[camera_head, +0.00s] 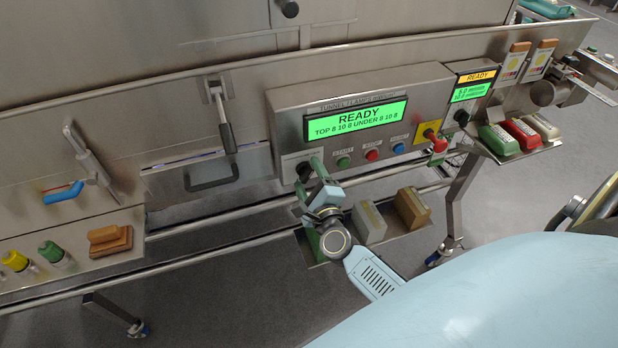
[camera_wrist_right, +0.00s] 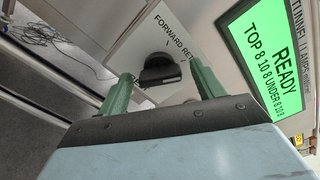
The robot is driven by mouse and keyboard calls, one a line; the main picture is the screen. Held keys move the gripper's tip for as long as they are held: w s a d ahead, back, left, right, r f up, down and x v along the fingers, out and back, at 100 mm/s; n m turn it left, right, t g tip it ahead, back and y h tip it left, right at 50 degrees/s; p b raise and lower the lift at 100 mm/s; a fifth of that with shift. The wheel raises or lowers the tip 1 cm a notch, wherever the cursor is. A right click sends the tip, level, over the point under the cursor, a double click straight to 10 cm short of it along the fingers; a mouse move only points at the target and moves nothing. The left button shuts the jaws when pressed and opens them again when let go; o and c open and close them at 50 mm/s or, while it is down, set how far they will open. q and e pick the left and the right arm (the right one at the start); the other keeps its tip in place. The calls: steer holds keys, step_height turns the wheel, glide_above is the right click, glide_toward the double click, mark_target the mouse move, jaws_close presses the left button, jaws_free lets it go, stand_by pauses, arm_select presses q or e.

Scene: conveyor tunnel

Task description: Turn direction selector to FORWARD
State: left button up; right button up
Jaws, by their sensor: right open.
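The direction selector is a black knob (camera_wrist_right: 160,70) on a pale plate lettered "FORWARD RET…", seen in the right wrist view, with the rest of the lettering cut off by the finger. My right gripper (camera_wrist_right: 162,78) is open, with one green finger on each side of the knob; I cannot tell whether they touch it. In the head view my right gripper (camera_head: 309,178) is at the left end of the control panel (camera_head: 435,82), and the knob shows only as a dark bit beside the fingers. My left gripper is not in view.
The panel has a green display (camera_head: 355,119) reading READY, a green button (camera_head: 343,162), a red button (camera_head: 372,155), a blue button (camera_head: 398,148) and a red switch (camera_head: 436,143). A rail and a shelf with a grey block (camera_head: 369,222) and a brown block (camera_head: 411,208) lie below.

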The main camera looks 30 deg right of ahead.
steer(key=c, duration=1)
steer(key=shift+n, duration=0.3)
steer(key=n+p, duration=0.3)
steer(key=n, duration=0.2)
steer(key=shift+r, duration=0.1)
steer(key=n+p, duration=0.1)
steer(key=n, duration=0.2)
steer(key=shift+n+p, duration=0.7)
steer(key=shift+n, duration=1)
steer(key=o, duration=1)
